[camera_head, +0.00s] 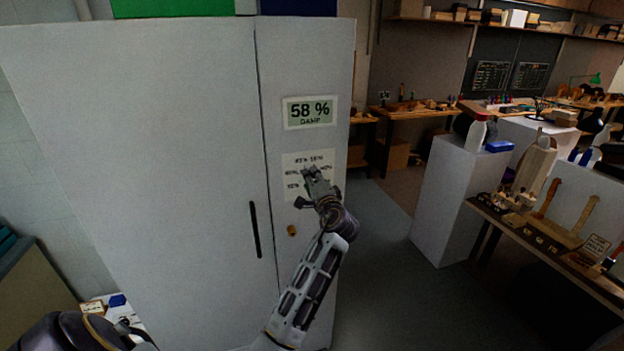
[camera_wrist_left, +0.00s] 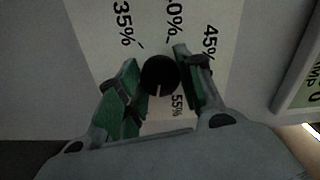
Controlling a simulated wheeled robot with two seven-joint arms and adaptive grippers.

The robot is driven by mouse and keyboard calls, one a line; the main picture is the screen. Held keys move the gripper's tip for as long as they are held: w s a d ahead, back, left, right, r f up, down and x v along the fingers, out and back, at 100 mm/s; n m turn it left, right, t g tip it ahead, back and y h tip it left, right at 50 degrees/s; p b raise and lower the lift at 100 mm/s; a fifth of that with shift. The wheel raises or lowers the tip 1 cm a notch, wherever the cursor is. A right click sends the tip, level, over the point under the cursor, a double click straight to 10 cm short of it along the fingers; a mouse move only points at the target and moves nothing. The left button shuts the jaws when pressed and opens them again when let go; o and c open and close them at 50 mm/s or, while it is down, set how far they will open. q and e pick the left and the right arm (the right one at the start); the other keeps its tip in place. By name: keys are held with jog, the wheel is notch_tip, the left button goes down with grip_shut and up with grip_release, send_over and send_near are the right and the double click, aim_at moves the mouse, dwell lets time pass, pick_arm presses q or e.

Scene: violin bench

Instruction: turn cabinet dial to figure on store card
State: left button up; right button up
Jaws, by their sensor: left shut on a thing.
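The tall white cabinet (camera_head: 140,130) fills the left of the head view. A green display on it (camera_head: 310,112) reads 58 % DAMP. Below is a white dial plate (camera_head: 291,187) printed with percent figures. The black dial (camera_wrist_left: 160,72) shows in the left wrist view between the fingers of my left gripper (camera_wrist_left: 158,85), which is shut on it; its white mark points down in that view, with 55% just to the lower right. In the head view my left gripper (camera_head: 313,180) covers the dial. A small sign card (camera_head: 596,246) stands on the right bench, its text too small to read.
A black handle (camera_head: 255,229) and a brass lock (camera_head: 292,230) are on the cabinet front. A white pedestal (camera_head: 450,205) and a bench (camera_head: 540,228) with wooden parts stand at the right. The floor (camera_head: 385,270) between is clear.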

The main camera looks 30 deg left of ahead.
pick_arm(q)
jog(key=shift+f+m, duration=0.1)
jog(key=shift+m, duration=1.4)
jog(key=o, duration=1)
jog(key=shift+o, duration=0.2)
jog(key=shift+d, duration=0.1)
jog(key=v, duration=1.2)
